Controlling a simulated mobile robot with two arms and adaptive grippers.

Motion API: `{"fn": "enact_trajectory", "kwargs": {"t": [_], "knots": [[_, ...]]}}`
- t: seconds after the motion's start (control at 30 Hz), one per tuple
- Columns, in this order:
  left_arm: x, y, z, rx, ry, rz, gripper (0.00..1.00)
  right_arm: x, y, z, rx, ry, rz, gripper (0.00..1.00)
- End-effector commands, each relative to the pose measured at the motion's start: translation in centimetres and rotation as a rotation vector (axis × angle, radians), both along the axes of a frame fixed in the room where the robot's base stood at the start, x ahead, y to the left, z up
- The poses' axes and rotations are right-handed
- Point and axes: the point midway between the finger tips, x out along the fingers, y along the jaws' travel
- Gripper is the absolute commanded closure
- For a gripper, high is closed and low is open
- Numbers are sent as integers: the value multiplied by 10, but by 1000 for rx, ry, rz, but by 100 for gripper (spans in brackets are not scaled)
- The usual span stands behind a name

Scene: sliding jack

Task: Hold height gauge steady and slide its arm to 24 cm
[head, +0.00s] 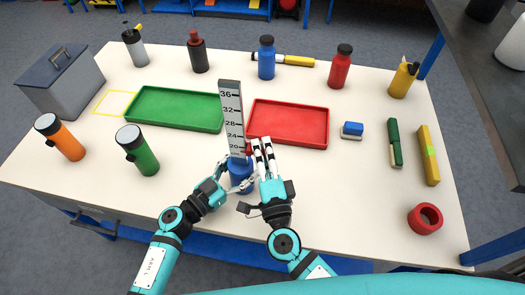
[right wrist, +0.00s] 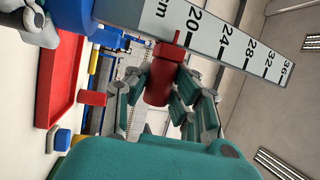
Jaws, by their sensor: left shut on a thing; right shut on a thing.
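The height gauge stands upright at the front of the table, with a grey scale (head: 231,112) and a blue base (head: 242,174). My left gripper (head: 238,180) is shut around the blue base. My right gripper (head: 263,145) is shut on the gauge's arm, at the right side of the scale. In the right wrist view the red arm (right wrist: 158,84) sits between the fingers, and its thin red part lies across the scale (right wrist: 220,40) close to the 20 mark, short of 24. In the head view the fingers mostly hide the arm.
A green tray (head: 175,109) and a red tray (head: 288,122) lie behind the gauge. The table between block and ring is clear.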

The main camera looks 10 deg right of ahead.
Motion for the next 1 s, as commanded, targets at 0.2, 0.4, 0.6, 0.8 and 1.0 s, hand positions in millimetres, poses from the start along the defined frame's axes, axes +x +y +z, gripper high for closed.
{"fn": "enact_trajectory", "kwargs": {"t": [0.2,0.4,0.6,0.8,1.0], "knots": [[0,1,-1,8,-4,2,84,0,0,43,9,-5,-3,100],[0,1,-1,9,-3,2,84,0,-1,52,0,-8,-2,100],[0,1,-1,9,-3,2,84,0,-1,52,-1,-9,-1,81],[0,1,-1,8,-2,2,84,0,-1,51,0,-8,-1,55],[0,1,-1,7,-2,2,84,0,0,51,1,-7,0,53]]}}
